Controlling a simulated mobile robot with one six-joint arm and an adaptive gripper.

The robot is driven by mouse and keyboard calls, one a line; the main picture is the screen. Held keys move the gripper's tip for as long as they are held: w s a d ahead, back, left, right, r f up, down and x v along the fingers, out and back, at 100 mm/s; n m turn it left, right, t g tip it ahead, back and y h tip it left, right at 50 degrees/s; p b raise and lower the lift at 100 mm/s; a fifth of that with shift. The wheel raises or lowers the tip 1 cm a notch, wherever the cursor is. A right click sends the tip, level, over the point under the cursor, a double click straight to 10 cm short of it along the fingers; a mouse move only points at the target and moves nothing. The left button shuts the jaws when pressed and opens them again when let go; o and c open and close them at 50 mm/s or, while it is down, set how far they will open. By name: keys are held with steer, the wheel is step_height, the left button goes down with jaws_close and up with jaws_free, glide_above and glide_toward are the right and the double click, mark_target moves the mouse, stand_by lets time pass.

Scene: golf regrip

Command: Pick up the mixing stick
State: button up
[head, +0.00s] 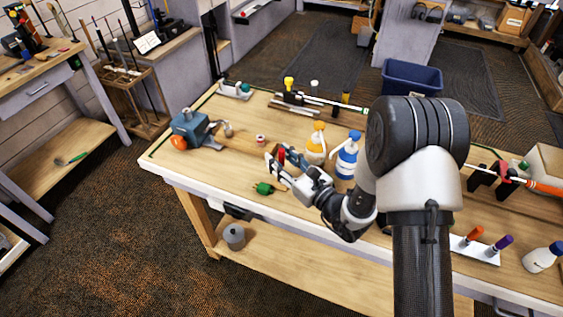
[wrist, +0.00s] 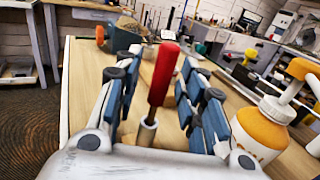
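My gripper (wrist: 158,92) is open low over the workbench (head: 205,178). Its blue-padded fingers stand on either side of a red-handled tool (wrist: 163,75), with gaps showing at both sides. The red handle leans slightly, and its lower end meets a small metal sleeve or cup (wrist: 147,130) close to the palm. In the head view my gripper (head: 276,160) largely hides this tool, and only a bit of red (head: 282,153) shows. I see no thing that I can surely name as the mixing stick; I cannot tell whether the red-handled tool is it.
An orange-and-white bottle (head: 315,147) and a blue-and-white bottle (head: 347,160) stand close right of my gripper. A blue vise (head: 188,127) sits at the bench's left end. A green item (head: 263,188) lies near the front edge. Bare bench shows left of my gripper.

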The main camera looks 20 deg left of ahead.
steer(key=shift+c, duration=0.3)
jaws_close()
stand_by(0.3)
step_height(320, 180, up, 20)
steer(key=p, duration=0.5)
